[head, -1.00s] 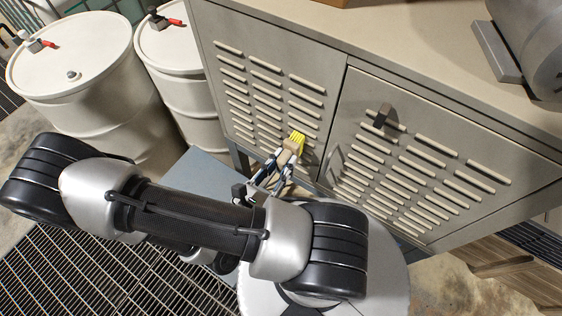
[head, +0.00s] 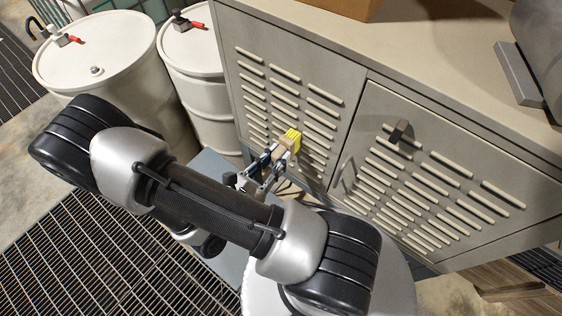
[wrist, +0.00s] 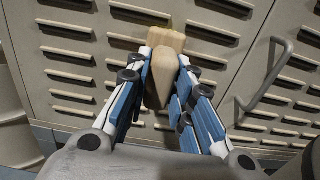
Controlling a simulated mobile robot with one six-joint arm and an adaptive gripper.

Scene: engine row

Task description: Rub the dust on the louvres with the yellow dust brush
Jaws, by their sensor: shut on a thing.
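The yellow dust brush (head: 292,136) has yellow bristles and a pale wooden body. My gripper (head: 277,160) is shut on its wooden part and holds it up at the left cabinet door, bristles towards the louvres (head: 318,107). Whether the bristles touch the louvres I cannot tell.
A bent handle (wrist: 268,75) stands out to the right of the gripper. White drums (head: 100,60) stand to the left. A brown box (head: 345,8) sits on the cabinet top.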

